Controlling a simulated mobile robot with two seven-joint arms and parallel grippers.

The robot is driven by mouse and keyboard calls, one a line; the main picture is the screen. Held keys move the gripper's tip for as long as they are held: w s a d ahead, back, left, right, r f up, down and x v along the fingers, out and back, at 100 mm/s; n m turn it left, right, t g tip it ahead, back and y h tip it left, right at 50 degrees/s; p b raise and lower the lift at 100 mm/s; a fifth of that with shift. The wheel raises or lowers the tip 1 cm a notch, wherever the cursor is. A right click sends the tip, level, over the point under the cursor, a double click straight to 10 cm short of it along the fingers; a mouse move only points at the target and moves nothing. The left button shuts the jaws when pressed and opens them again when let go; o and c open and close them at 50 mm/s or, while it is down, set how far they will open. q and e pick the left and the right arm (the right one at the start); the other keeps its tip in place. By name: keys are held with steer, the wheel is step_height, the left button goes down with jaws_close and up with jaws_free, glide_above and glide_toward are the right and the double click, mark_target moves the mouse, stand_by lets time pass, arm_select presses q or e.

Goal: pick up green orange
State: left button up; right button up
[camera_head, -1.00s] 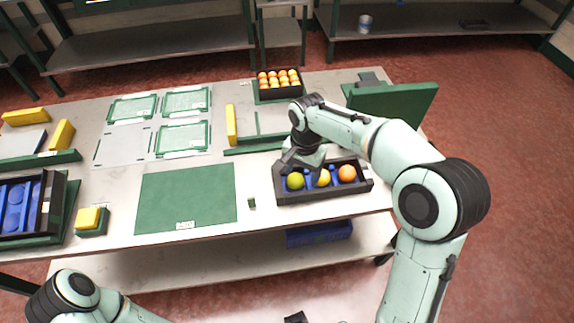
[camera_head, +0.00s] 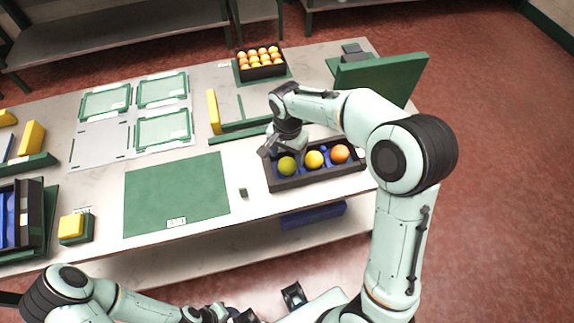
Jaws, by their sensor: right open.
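The green orange (camera_head: 286,167) sits at the left end of a dark tray (camera_head: 316,176) near the table's right front edge. A yellow orange (camera_head: 313,159) and an orange-coloured one (camera_head: 340,153) sit to its right in the same tray. My right gripper (camera_head: 270,152) points down just behind and left of the green orange, close to it. It is open with nothing seen in it; whether it touches the fruit cannot be told. My left arm shows at the bottom left, with its dark wrist end (camera_head: 212,313) low in the picture; its jaws are not clear.
A crate of oranges (camera_head: 261,67) stands at the table's back. A green upright panel (camera_head: 380,78) stands behind the tray at right. Yellow blocks stand further left.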

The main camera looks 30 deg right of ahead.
mark_target(287, 161)
step_height(287, 161, down, 4)
steer(key=shift+f, duration=0.1)
steer(key=shift+a, duration=0.1)
steer(key=c, duration=0.9)
steer(key=shift+o, duration=0.2)
steer(key=shift+r, duration=0.2)
